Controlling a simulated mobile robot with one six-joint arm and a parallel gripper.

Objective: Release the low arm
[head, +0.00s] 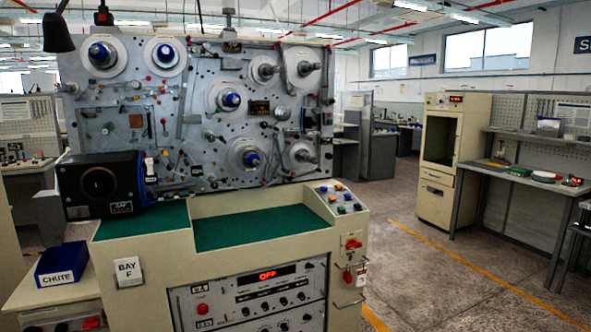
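A winding machine stands at the left with a grey upright panel (205,125) full of spindles. Blue-hubbed discs sit at the upper left (101,56), at upper centre (166,54), at mid panel (229,99) and lower down (247,155). Metal-hubbed discs sit at the right, two high and one low (302,154). Thin lever-like bars show among them. Which one is the low arm, and whether it is latched, I cannot tell at this size. My gripper is not in view.
A black box (98,186) stands at the panel's lower left. Green mats (258,227) cover the ledge, beside a button console (340,198). The display (275,274) reads OFF. A blue CHUTE bin (62,264) is at lower left. Open floor (430,275) lies right, before a workbench (530,176).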

